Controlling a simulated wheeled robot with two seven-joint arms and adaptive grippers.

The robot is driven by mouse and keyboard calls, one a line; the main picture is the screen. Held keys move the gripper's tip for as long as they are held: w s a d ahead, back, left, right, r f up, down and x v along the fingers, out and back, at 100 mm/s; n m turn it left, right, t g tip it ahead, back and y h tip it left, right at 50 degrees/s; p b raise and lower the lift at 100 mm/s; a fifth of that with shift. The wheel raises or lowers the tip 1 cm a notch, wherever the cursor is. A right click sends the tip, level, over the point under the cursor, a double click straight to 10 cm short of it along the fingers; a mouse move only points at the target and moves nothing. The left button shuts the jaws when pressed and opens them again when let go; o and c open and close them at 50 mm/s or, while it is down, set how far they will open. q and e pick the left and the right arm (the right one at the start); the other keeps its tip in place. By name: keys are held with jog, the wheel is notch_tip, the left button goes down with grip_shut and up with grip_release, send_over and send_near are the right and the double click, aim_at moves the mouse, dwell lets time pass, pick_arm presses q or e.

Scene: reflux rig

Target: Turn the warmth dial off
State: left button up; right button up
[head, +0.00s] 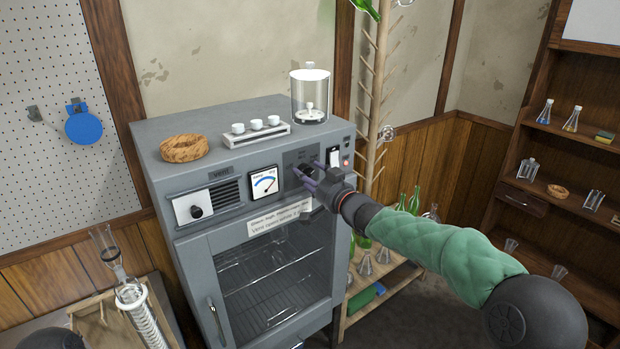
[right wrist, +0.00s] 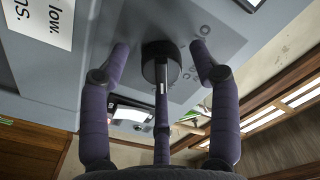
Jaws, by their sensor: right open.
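The warmth dial is a round black knob (right wrist: 161,66) with a short white mark, on a grey panel in the right wrist view. In the head view the dial (head: 307,168) is on the upper right front of the grey cabinet (head: 200,250), partly hidden by my fingers. My right gripper (head: 306,178) is open at the dial. In the wrist view the right gripper's purple fingers (right wrist: 160,64) stand on both sides of the knob with visible gaps, and a third finger points at it from below. My left gripper is not in view.
A gauge (head: 264,185), a white plate with another black knob (head: 196,211) and a rocker switch (head: 334,156) are on the same front. A cork ring (head: 184,148), a cup tray (head: 257,135) and a glass jar (head: 310,98) stand on the cabinet. A bottle rack is at right.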

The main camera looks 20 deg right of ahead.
jog(key=c, duration=1.1)
jog(key=shift+c, duration=0.2)
jog(key=shift+f+n, duration=0.1)
jog(key=shift+n, duration=0.3)
jog(key=shift+d+f+n+b, duration=0.1)
jog(key=shift+n+b, duration=3.8)
jog(key=shift+n, duration=7.6)
